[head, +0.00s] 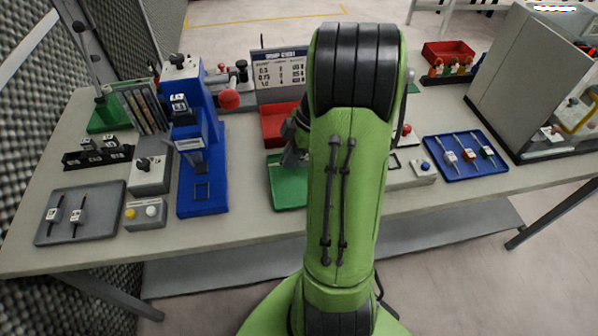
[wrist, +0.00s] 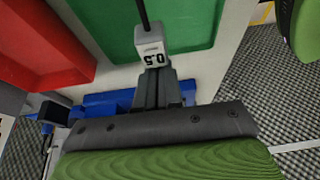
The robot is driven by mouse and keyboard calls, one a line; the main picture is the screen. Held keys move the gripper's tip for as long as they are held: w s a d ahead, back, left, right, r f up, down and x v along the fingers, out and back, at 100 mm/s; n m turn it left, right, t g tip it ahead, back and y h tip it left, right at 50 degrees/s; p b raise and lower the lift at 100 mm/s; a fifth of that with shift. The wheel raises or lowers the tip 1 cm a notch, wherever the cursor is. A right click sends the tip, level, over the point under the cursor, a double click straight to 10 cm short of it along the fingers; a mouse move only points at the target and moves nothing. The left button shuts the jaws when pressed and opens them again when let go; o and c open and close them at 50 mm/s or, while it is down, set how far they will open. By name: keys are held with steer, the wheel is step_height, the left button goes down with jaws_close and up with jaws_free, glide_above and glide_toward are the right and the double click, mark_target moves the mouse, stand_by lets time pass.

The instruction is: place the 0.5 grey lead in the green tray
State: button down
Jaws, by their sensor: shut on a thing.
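My gripper (wrist: 155,88) is shut on the grey lead's tag marked 0.5 (wrist: 150,45). A dark thin rod of the lead runs from the tag toward the top of the wrist view. The lead is seen against the green tray (wrist: 195,25), with the tag near the tray's edge; the height above the tray is hard to judge. In the head view the green tray (head: 288,195) is on the table, partly hidden by my arm. My gripper (head: 293,155) shows over its back part there, and the lead cannot be made out.
A red tray (head: 272,128) is just behind the green one. A blue press (head: 200,140) stands to the left, a grey tray (head: 105,205) with two tagged leads farther left. A blue tray (head: 455,167) with tagged leads and a grey cabinet (head: 525,75) are to the right.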

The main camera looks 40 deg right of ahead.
mark_target(292, 180)
step_height(292, 180, down, 6)
steer(key=shift+d+r+b, duration=0.1)
steer(key=shift+r+b, duration=0.05)
steer(key=shift+b, duration=0.5)
steer(key=shift+f, duration=0.2)
steer(key=c, duration=1.3)
jaws_free()
steer(key=shift+r, duration=0.1)
